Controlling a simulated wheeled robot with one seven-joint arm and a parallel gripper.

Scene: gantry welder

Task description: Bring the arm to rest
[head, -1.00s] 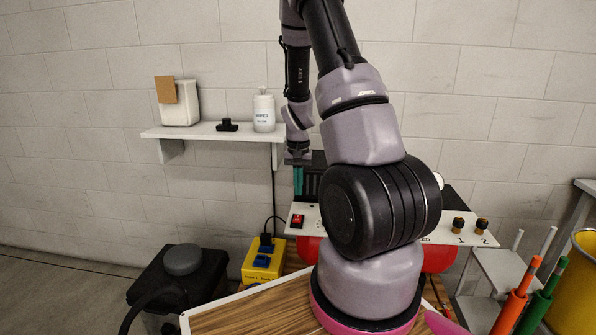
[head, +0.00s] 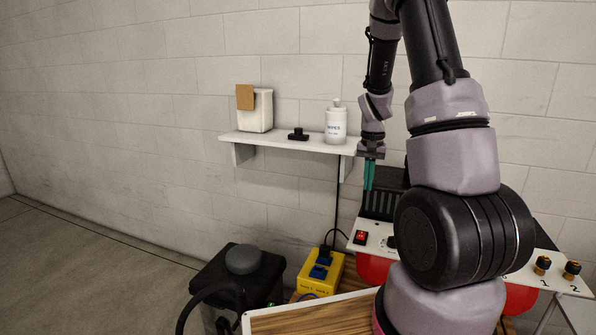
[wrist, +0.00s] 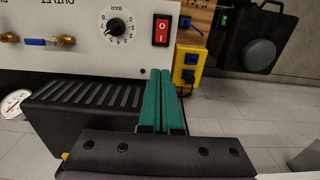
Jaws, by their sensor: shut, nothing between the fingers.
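My gripper (head: 369,175) hangs fingers down at the end of my arm, just right of the wall shelf and above the white panel. Its two green fingers lie together with nothing between them. In the wrist view the closed fingers (wrist: 165,100) point toward the white control panel (wrist: 80,35) with a red switch (wrist: 162,30) and a BAR dial. The gripper appears apart from the panel, though the exact gap cannot be told. My arm's large joints hide much of the panel in the head view.
A shelf (head: 285,142) holds a white box (head: 258,112), a small black object (head: 298,134) and a wipes bottle (head: 336,125). A yellow socket box (head: 320,274) and a black container (head: 238,283) stand below. A wood-topped surface (head: 310,318) is in front. Floor at left is clear.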

